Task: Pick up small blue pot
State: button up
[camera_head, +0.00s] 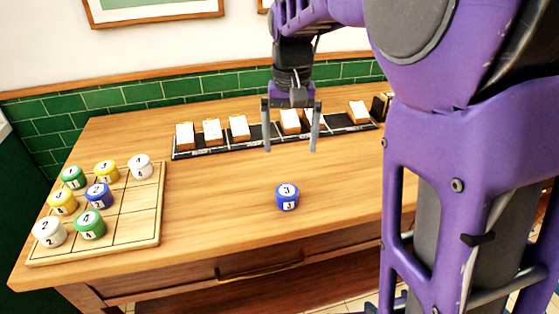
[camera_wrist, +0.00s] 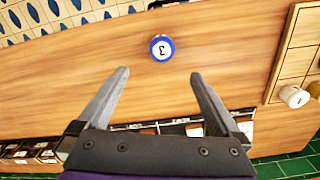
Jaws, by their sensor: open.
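A small blue pot (camera_head: 287,197) marked 3 stands alone on the bare middle of the wooden table. It also shows in the wrist view (camera_wrist: 162,47), with a white top, ahead of the fingertips. Another blue pot (camera_head: 99,195), marked 2, stands on the wooden grid board (camera_head: 152,222) at the left. My gripper (camera_head: 291,150) is open and empty above the table, behind the lone pot and apart from it. In the wrist view its two fingers (camera_wrist: 159,72) are spread wide, with bare wood between them.
Green, yellow and white pots stand on the grid board. A dark rack (camera_head: 265,143) with several white cards (camera_head: 212,129) runs along the back of the table, below the green tiled wall (camera_head: 160,91). The table around the lone blue pot is clear. A drawer handle (camera_head: 260,270) is in front.

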aim_at(287, 192)
notch_tip(287, 192, down, 10)
jog(key=shift+f+b, duration=0.15)
jog(key=shift+b, duration=0.75)
jog(key=shift+s+a+f+b, duration=0.15)
jog(key=shift+f+b, duration=0.45)
jog(key=shift+f, duration=2.05)
jog(key=c, duration=1.6)
